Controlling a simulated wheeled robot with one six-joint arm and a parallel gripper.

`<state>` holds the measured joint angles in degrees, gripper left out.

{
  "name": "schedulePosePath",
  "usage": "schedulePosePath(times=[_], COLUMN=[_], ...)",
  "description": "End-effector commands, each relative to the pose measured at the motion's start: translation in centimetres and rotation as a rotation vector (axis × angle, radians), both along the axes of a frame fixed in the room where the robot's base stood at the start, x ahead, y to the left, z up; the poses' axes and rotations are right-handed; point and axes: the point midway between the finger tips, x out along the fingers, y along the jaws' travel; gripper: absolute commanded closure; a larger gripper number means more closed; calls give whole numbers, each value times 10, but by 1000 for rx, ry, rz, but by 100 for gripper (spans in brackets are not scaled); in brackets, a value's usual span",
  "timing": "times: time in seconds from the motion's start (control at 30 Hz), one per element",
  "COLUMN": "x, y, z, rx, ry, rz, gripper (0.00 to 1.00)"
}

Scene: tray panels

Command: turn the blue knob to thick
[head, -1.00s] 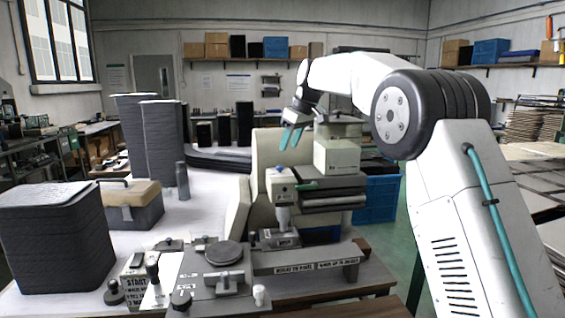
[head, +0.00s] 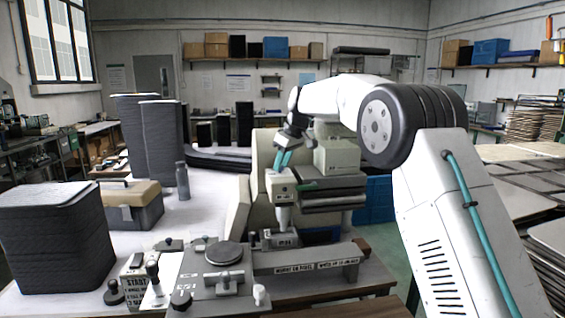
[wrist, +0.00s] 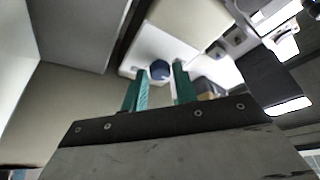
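The blue knob (wrist: 160,69) shows in the wrist view as a dark blue round on a white surface. It sits just beyond and between the teal fingertips of my gripper (wrist: 160,80), which is open with a clear gap between the fingers. In the head view my gripper (head: 282,160) points down just over the white head (head: 281,184) of the bench machine. The knob cannot be made out there, and the fingers seem to cover its place. I cannot read any thick marking.
The machine's grey block (head: 330,192) stands close to the right of the white head. A round grey plate (head: 224,252) and several small black knobs lie in front. A toolbox (head: 130,203) and stacked dark trays (head: 55,238) are at left.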

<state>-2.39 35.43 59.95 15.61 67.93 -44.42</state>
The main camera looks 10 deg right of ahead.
Motion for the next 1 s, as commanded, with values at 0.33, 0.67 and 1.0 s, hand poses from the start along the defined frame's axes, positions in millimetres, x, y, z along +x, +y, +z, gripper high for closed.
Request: schedulePosePath(times=[0.33, 0.67, 1.0], x=[0, -2, -3], y=[0, 1, 4], z=[0, 0, 0], rx=[0, -1, -1], ry=[0, 0, -1], rz=[-9, -153, -459], gripper=[100, 100, 100])
